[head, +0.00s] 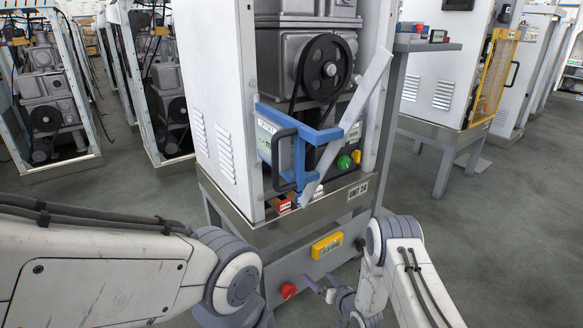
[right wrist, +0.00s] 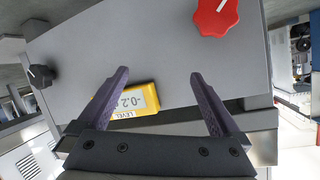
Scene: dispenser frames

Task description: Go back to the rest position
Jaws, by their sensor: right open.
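My right gripper (head: 322,288) is low in front of the dispenser frame, near the grey lower panel (head: 305,270). In the right wrist view my right gripper (right wrist: 159,73) has its two dark fingers spread apart with nothing between the tips. The yellow level display (head: 326,246) is on that panel, and its reading (right wrist: 125,102) shows partly behind one finger. A red knob (head: 288,290) is on the panel, and it also shows beyond the fingertips in the right wrist view (right wrist: 215,15). My left arm comes in from the left, but its gripper does not show.
The dispenser frame (head: 225,110) holds a blue bracket (head: 300,133), a black pulley (head: 325,68) and a slanted pale bar (head: 350,120). A black knob (right wrist: 42,75) is on the panel. Other cabinets stand left and right, with open grey floor (head: 70,195) between.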

